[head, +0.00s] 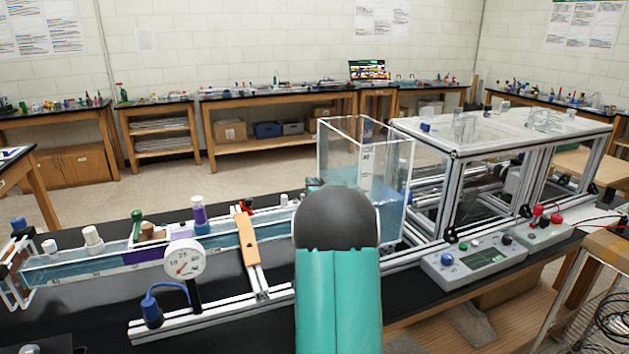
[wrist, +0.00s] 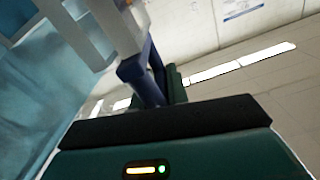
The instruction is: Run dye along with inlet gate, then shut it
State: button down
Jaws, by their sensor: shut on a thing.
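My gripper (wrist: 150,85) shows in the wrist view and is shut on a dark blue part (wrist: 136,66) beside a pale grey upright piece (wrist: 118,28). I cannot tell for certain whether this part belongs to the inlet gate. In the head view my teal arm and its black joint hide the gripper and the channel's inlet end by the tank. The clear water channel (head: 85,272) runs to the left.
A clear tank (head: 340,150) with blue water stands right behind my arm. A round gauge (head: 185,259) and an orange bar (head: 247,239) are at the channel's near side. A control box (head: 472,260) sits at the right, before the aluminium frame (head: 452,195).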

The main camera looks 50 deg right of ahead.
jog(key=shift+a+f, duration=0.1)
jog(key=shift+f, duration=0.4)
jog(key=c, duration=1.4)
grip_release()
jog(key=shift+w, duration=0.1)
jog(key=shift+r, duration=0.1)
jog(key=shift+s, duration=0.25)
jog(key=v, duration=1.3)
jog(key=shift+s+a, duration=0.15)
jog(key=shift+a, duration=0.1)
